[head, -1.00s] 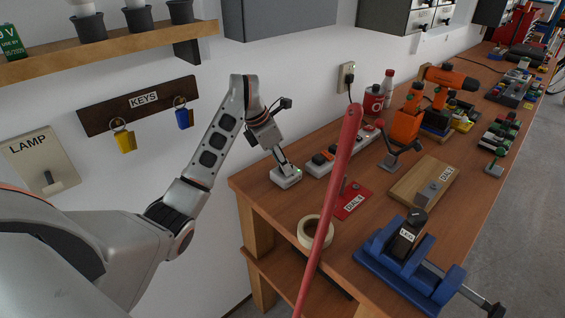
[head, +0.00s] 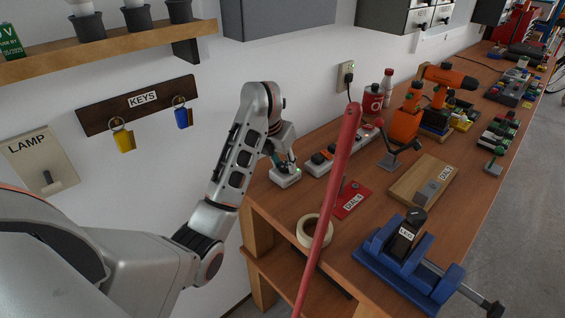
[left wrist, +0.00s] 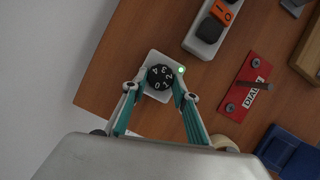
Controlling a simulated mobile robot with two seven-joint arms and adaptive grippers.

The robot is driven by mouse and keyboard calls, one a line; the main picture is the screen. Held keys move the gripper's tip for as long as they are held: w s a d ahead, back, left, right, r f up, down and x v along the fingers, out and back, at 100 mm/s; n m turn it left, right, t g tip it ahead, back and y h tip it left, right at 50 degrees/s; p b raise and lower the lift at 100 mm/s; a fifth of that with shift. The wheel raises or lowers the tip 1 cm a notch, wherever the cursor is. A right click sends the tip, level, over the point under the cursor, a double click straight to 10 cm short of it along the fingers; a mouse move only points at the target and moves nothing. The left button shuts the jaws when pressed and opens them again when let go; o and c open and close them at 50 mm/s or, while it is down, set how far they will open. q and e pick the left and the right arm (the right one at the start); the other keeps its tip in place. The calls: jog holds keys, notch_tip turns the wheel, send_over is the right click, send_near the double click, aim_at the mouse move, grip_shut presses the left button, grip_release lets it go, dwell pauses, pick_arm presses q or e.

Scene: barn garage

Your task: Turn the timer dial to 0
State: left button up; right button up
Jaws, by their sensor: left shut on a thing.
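The timer (head: 286,179) is a small light box at the near left end of the workbench, by the wall. In the left wrist view its round black dial (left wrist: 159,77) shows white digits, with the 2 on the right side and the 0 at the bottom. A green light (left wrist: 181,70) glows beside the right fingertip. My left gripper (head: 284,164) reaches down onto the timer. Its two fingers (left wrist: 158,88) are shut on the dial from both sides, hiding parts of its rim. The right gripper is not in view.
A power strip (head: 322,160) lies just right of the timer. A red DIAL plate (head: 351,203), a tape roll (head: 305,232) and a blue vise (head: 385,265) stand nearer. A red rod (head: 330,200) crosses the foreground. The wall is close behind the timer.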

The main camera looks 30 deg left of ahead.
pick_arm(q)
jog(key=n, duration=0.2)
jog(key=n+y, duration=0.1)
jog(key=n, duration=0.1)
jog(key=n+y, duration=0.1)
jog(key=n, duration=0.1)
jog(key=shift+d+g, duration=0.35)
jog(key=shift+g, duration=0.05)
jog(key=shift+w, duration=0.1)
jog(key=o, duration=1.1)
jog(key=shift+a, duration=0.1)
